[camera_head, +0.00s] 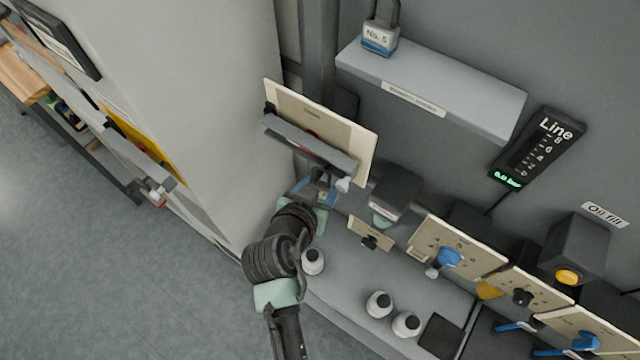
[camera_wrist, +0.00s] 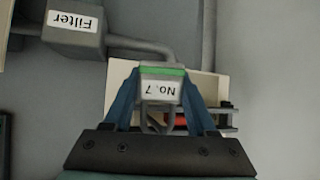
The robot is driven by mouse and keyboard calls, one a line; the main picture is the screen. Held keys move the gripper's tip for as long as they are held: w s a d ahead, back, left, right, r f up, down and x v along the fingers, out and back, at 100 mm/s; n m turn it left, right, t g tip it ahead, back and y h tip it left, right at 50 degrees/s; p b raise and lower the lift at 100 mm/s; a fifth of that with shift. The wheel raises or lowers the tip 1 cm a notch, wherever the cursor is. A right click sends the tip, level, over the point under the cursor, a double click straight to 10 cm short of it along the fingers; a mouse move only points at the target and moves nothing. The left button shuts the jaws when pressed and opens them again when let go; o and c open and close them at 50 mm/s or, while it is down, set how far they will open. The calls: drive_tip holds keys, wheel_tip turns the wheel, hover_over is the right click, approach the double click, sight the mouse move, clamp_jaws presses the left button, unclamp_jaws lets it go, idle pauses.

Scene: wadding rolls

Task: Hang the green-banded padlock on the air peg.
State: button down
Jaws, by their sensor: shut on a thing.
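My gripper (camera_wrist: 160,100) is shut on the green-banded padlock (camera_wrist: 162,86) in the wrist view. The padlock's label reads "No. 7" and appears upside down; a green band crosses its body. A grey loop, apparently its shackle, shows below the body, partly hidden. In the head view my gripper (camera_head: 322,188) is just below a cream panel (camera_head: 350,130) with a grey ledge across its front. The panel also shows behind the padlock in the wrist view (camera_wrist: 120,82), with a red part (camera_wrist: 178,119) beside it. I cannot make out which part is the air peg.
A blue-banded "No. 5" padlock (camera_head: 380,38) stands on the grey shelf (camera_head: 440,82). A box labelled "Filter" (camera_wrist: 75,28) and pipes are near the panel. White-grey bottles (camera_head: 379,304) stand on the lower counter (camera_head: 345,275). More panels with blue handles (camera_head: 449,257) line the right.

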drive_tip(key=shift+c, duration=0.6)
unclamp_jaws()
drive_tip(key=b+v, duration=0.3)
drive_tip(key=v, duration=1)
